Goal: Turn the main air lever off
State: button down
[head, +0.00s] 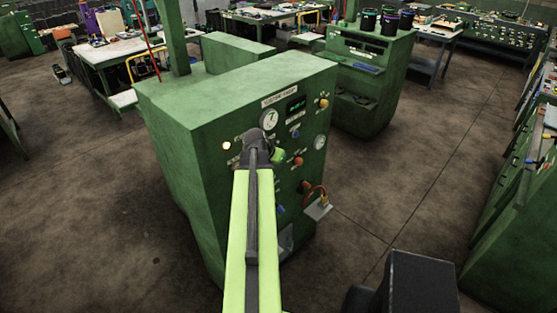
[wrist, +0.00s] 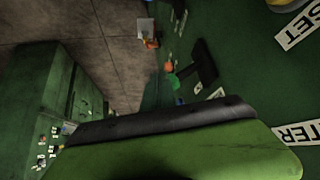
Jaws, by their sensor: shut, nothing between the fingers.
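The green machine cabinet (head: 170,135) carries a control panel on its front. A red handle-like part (head: 314,189) sits low on the panel's right side, above a pale plate (head: 318,208); in the wrist view a red-orange part (wrist: 151,43) shows beside a pale plate (wrist: 145,25). No lever label is legible, so I cannot tell which control is the main air lever. My gripper (head: 260,150) is shut and empty at the end of my lime arm, in front of the panel's middle. It hides some controls. A dark T-shaped part (wrist: 203,65) shows in the wrist view.
A round gauge (head: 269,120), a dark display (head: 296,107) and a lit lamp (head: 227,145) are on the panel. Green (wrist: 172,81) and orange knobs lie near the T-shaped part. Another green cabinet (head: 375,60) stands behind. Open floor (head: 390,180) lies to the right.

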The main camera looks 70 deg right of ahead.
jog(key=w+p+v, duration=0.1)
jog(key=p+v, duration=0.3)
jog(key=v, duration=0.2)
jog(key=shift+w+r, duration=0.15)
jog(key=shift+r, duration=0.3)
jog(key=shift+d, duration=0.1)
